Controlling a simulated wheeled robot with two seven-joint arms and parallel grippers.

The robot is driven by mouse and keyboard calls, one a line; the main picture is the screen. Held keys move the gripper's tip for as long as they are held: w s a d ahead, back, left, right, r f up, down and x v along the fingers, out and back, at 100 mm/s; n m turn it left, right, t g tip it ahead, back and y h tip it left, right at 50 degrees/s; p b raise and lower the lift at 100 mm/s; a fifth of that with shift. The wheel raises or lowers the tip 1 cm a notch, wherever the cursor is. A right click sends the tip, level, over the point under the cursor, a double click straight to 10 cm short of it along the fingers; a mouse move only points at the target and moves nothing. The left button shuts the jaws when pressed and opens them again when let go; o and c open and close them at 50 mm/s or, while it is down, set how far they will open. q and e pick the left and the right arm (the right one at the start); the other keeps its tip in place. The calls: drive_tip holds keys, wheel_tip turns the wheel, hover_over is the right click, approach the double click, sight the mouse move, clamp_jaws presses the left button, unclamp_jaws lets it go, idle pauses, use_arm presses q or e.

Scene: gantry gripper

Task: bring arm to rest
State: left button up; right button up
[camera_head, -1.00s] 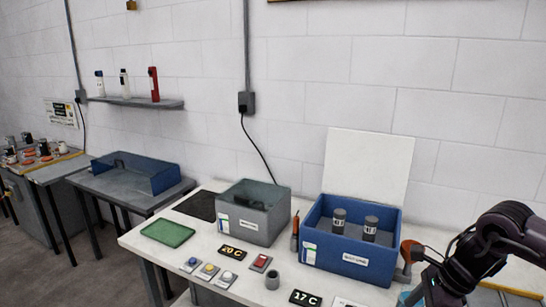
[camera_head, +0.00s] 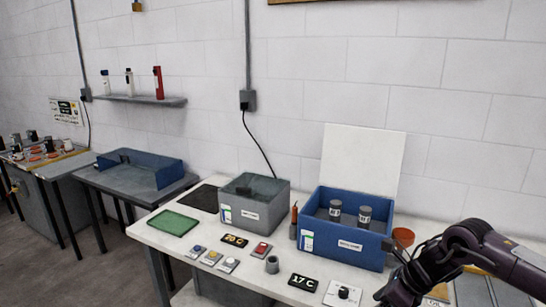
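My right arm comes in from the right edge, dark purple and black, bent over the right end of the white table (camera_head: 160,238). Its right gripper (camera_head: 396,293) points down at the lower edge of the picture, just right of a white panel with a black knob (camera_head: 343,293). The fingers are dark and partly cut off, so I cannot tell whether they are open or shut. I see nothing clearly held. My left gripper is not in view.
An open blue box (camera_head: 345,246) holds two grey cylinders (camera_head: 364,217), close to the left of my arm. A grey box (camera_head: 252,208), a green tray (camera_head: 174,223), button panels (camera_head: 211,258) and a grey cup (camera_head: 272,264) stand further left. An orange cup (camera_head: 403,236) is behind my arm.

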drive_tip(key=w+a+f+m+t+y, duration=0.1)
drive_tip(key=w+a+f+m+t, duration=0.1)
drive_tip(key=a+f+m, duration=0.5)
drive_tip(key=w+a+f+m+t+y, duration=0.1)
drive_tip(key=w+a+f+m, duration=0.2)
drive_tip(key=f+m, duration=0.7)
drive_tip(key=s+d+f+m+t+h, duration=0.1)
drive_tip(key=s+f+m, duration=0.4)
drive_tip(key=f, duration=0.7)
drive_tip(key=s+d+f+m+g+h, duration=0.1)
drive_tip(key=s+d+f+m+h, duration=0.2)
drive_tip(key=s+f+m, duration=0.75)
drive_tip(key=s+d+f+m+g+h, duration=0.2)
drive_tip(key=s+d+f+m, duration=0.3)
drive_tip(key=s+f, duration=1.05)
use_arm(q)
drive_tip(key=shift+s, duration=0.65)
use_arm(e)
drive_tip(key=s+m+g+h, duration=0.1)
drive_tip(key=s+m, duration=0.5)
drive_tip(key=s, duration=1.4)
drive_tip(key=shift+s+g+h, duration=0.3)
drive_tip(key=shift+s+g, duration=0.1)
drive_tip(key=shift+g, duration=0.5)
drive_tip(key=shift+a, duration=0.1)
